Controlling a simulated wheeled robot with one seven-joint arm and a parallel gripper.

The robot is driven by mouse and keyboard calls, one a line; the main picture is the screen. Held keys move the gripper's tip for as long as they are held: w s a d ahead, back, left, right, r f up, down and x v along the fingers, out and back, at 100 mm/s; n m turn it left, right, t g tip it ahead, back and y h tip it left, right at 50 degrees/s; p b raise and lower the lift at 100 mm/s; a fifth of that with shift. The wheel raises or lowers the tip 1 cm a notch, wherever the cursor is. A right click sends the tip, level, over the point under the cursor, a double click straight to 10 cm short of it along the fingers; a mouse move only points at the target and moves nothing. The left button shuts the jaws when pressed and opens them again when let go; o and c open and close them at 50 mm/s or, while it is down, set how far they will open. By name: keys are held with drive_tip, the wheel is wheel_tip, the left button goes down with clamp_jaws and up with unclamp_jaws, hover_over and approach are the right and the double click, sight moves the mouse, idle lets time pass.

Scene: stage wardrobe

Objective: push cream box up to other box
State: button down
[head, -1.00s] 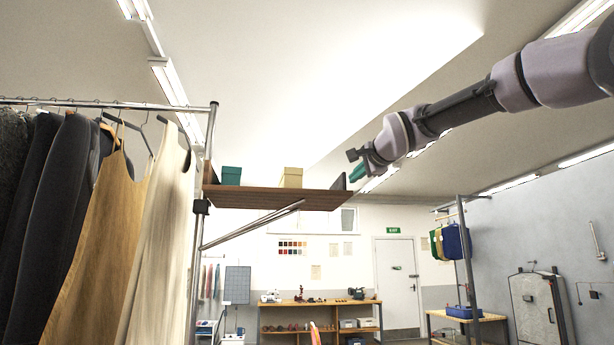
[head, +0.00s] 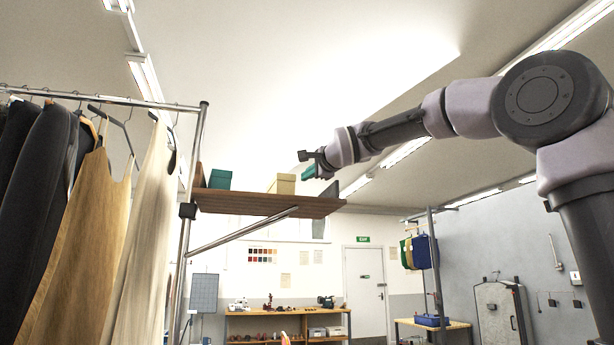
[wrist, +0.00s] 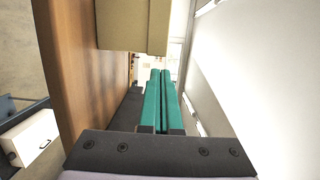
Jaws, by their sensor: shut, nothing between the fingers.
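The cream box (head: 283,183) stands on the wooden shelf (head: 255,205), toward its right half. A green box (head: 219,179) stands on the same shelf to the left, with a gap between the two. My gripper (head: 308,174), with green fingers, is close to the right side of the cream box at about its height. In the wrist view the two fingers of my gripper (wrist: 158,95) lie side by side, closed and empty. The cream box (wrist: 133,25) shows at the top there, near the fingertips; I cannot tell whether they touch it. The shelf's wooden surface (wrist: 85,60) runs alongside.
A dark upright panel (head: 331,190) stands at the shelf's right end, close to my gripper. A rail with hanging garments (head: 65,190) is at the left. A workbench (head: 270,320) stands low in the background. The space above the shelf is open.

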drive_tip(key=x, duration=0.6)
drive_tip(key=shift+w+a, duration=0.15)
drive_tip(key=shift+w, duration=0.2)
drive_tip(key=shift+r, duration=0.1)
